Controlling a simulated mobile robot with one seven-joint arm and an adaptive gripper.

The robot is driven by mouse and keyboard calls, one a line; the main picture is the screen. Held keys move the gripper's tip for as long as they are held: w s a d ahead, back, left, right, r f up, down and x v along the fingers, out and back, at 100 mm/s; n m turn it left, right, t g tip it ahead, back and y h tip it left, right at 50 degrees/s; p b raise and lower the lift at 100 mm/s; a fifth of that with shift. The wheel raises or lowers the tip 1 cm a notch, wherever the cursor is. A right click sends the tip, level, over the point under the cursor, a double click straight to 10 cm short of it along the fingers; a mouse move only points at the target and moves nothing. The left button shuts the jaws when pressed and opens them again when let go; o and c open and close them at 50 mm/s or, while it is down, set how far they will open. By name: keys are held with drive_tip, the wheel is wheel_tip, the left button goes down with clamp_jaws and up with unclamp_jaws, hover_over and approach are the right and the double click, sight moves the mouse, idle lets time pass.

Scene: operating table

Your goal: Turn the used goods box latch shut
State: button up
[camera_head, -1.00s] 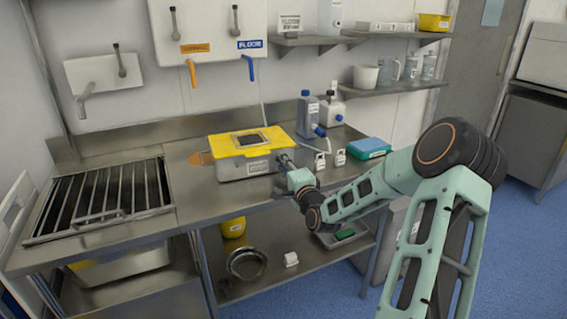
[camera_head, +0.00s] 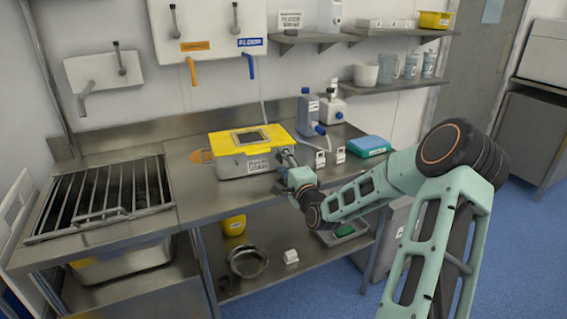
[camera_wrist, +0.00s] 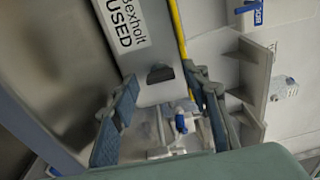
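The used goods box (camera_head: 232,166) is a grey box with a yellow lid on the steel counter. Its "Bexholt USED" label shows in the wrist view, where the box wall (camera_wrist: 155,55) runs down from the top. A small dark piece (camera_wrist: 160,74), perhaps the latch, sits at the box's near end in that view. My gripper (camera_head: 286,158) is at the box's right end. In the wrist view my gripper (camera_wrist: 160,78) has its two fingers apart, one on each side of the dark piece. Whether either finger touches it cannot be told. The latch is not clear in the head view.
Bottles (camera_head: 308,112) stand behind my gripper, and two small white items (camera_head: 320,158) lie to its right. A teal box (camera_head: 368,146) is farther right. A metal grate (camera_head: 100,198) covers the left of the counter. The counter front between grate and gripper is clear.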

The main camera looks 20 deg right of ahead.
drive_tip(key=s, duration=1.2)
drive_tip(key=shift+a, duration=0.35)
